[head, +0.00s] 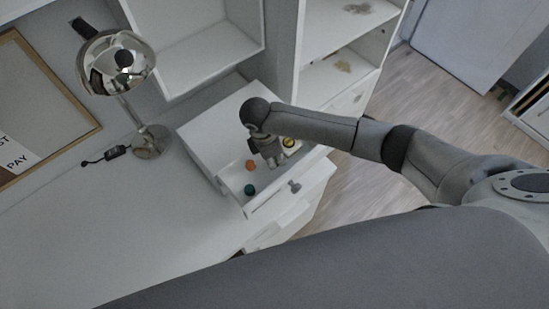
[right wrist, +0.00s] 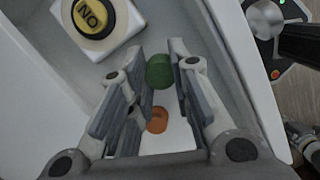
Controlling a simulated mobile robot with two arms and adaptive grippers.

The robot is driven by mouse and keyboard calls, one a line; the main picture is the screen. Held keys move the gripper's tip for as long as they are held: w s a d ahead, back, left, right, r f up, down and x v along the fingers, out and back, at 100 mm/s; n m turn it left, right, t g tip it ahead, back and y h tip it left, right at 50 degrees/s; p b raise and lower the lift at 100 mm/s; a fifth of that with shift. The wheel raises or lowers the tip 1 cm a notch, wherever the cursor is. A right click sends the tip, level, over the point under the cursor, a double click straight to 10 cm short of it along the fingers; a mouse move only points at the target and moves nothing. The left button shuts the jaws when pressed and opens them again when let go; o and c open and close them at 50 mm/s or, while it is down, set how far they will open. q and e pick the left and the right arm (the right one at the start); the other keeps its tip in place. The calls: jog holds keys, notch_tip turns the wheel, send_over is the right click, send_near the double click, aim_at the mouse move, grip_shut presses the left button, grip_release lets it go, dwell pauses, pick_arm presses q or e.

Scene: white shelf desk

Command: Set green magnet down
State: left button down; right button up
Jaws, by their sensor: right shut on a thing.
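My right gripper (head: 272,161) is low over the open drawer of the white desk unit. In the right wrist view its fingers (right wrist: 157,62) are closed on the green magnet (right wrist: 160,71), a small dark green cylinder, near the fingertips. My left gripper is not in view.
A yellow-topped button (right wrist: 90,17) on a white base sits at the drawer's right end. The drawer front (head: 262,207) has a round knob (head: 295,186). A chrome lamp (head: 150,140) and a framed board (head: 40,110) are at left. The desktop (head: 110,220) is mostly clear.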

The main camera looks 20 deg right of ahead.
aim_at(268, 168)
jog(key=shift+f, duration=0.9)
jog(key=o, duration=0.7)
jog(key=shift+f, duration=0.1)
jog(key=shift+o, duration=0.2)
notch_tip(268, 168, up, 12)
jog(key=a+b, duration=0.1)
jog(key=a, duration=0.1)
jog(key=shift+a, duration=0.15)
